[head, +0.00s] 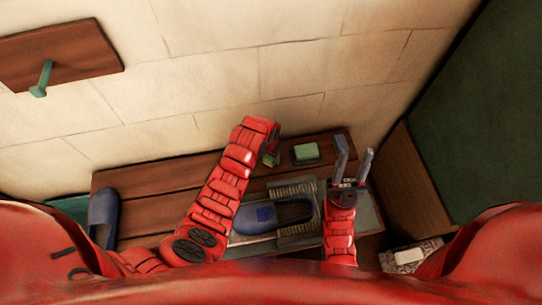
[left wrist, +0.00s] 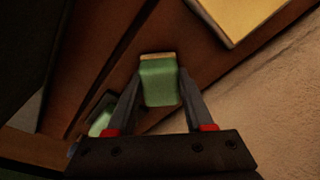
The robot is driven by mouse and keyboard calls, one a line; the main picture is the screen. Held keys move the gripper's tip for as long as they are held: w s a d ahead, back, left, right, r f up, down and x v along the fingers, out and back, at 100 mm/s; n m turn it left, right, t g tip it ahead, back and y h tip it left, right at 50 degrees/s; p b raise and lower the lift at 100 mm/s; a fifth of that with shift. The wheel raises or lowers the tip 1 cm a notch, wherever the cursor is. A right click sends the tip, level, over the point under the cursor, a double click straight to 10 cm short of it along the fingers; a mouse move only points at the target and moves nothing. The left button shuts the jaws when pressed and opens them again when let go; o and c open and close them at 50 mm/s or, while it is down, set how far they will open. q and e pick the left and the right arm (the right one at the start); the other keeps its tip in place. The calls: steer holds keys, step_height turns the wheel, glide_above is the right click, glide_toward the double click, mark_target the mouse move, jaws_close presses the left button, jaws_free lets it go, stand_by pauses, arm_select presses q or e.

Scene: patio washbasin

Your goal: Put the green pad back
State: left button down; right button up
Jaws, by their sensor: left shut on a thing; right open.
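My left gripper (head: 270,154) is shut on a green pad (head: 271,159), mostly hidden by my arm in the head view. In the left wrist view the held pad (left wrist: 160,84) is a green block with a tan edge, between the two fingers of my left gripper (left wrist: 160,88). How high it is over the wooden bench (head: 150,178) is hard to tell. A second green pad (head: 306,151) lies on a dark base at the back of the bench, right of my left gripper. My right gripper (head: 354,160) is open and empty, right of that second pad.
A blue slipper (head: 104,213) stands at the bench's left end. Another blue slipper (head: 262,218) lies by bristle brushes (head: 293,190). A wooden panel (head: 408,185) bounds the right side. A peg board (head: 60,53) hangs on the pale wall (head: 220,85).

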mark_target(268, 160)
arm_select(q)
steer(key=shift+f, duration=0.1)
steer(key=shift+f, duration=0.15)
steer(key=shift+c, duration=1.4)
jaws_free()
step_height(268, 160, up, 12)
steer(key=s+a+p, duration=0.1)
steer(key=shift+s, duration=0.25)
steer(key=shift+s, duration=0.1)
